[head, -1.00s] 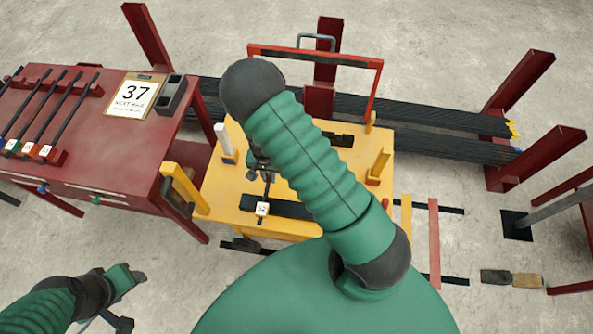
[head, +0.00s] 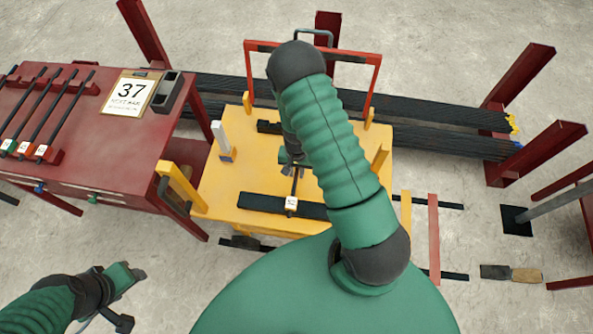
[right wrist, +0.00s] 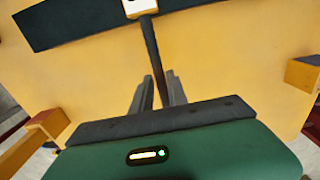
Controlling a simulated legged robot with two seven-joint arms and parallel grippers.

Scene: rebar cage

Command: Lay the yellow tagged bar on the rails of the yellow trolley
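The tagged bar (head: 295,182) is thin and dark, with a white numbered tag (head: 291,203) at its near end. My right gripper (head: 292,166) is shut on it, over the yellow trolley (head: 225,192); my arm hides part of the grip. In the right wrist view the bar (right wrist: 152,50) runs between the two fingers (right wrist: 159,90). The tag end overlaps the trolley's black front rail (head: 262,202); I cannot tell whether it touches. The black back rail (head: 268,127) is partly hidden by my arm. My left gripper (head: 132,297) is open and empty at lower left.
Upright posts (head: 222,140) stand at the trolley's sides. A red handle frame (head: 375,75) and long dark bar bundles (head: 430,115) lie behind. Red posts (head: 520,75) stand at right.

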